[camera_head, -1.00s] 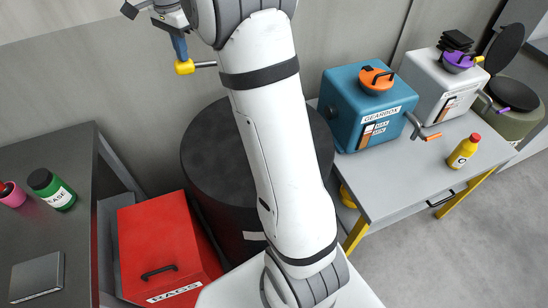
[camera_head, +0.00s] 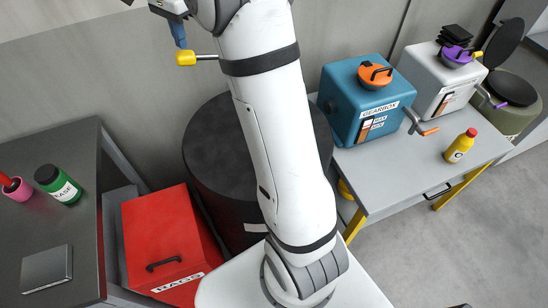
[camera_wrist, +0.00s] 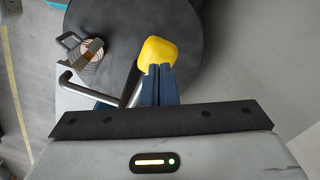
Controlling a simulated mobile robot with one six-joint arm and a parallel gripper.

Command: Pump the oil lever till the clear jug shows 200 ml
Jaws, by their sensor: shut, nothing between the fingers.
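The oil lever's yellow knob (camera_head: 186,58) is at the upper left of the head view, its rod running right behind my arm. In the wrist view the knob (camera_wrist: 158,53) lies just beyond my fingertips, on a dark rod slanting down-left. My gripper (camera_wrist: 160,72) is shut and empty, its blue fingers together beside the knob; I cannot tell whether they touch it. In the head view its blue fingers (camera_head: 178,34) are just above the knob. The jug (camera_wrist: 88,55) with a handle is at the wrist view's upper left, near a bent grey pipe (camera_wrist: 85,90). Its level is unreadable.
A large black drum (camera_head: 215,150) stands behind my arm. A red rags bin (camera_head: 160,240) and a dark table (camera_head: 80,235) are at left. A grey bench (camera_head: 400,180) at right holds a blue gearbox (camera_head: 350,90) and a yellow bottle (camera_head: 459,147). Floor at lower right looks mostly clear.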

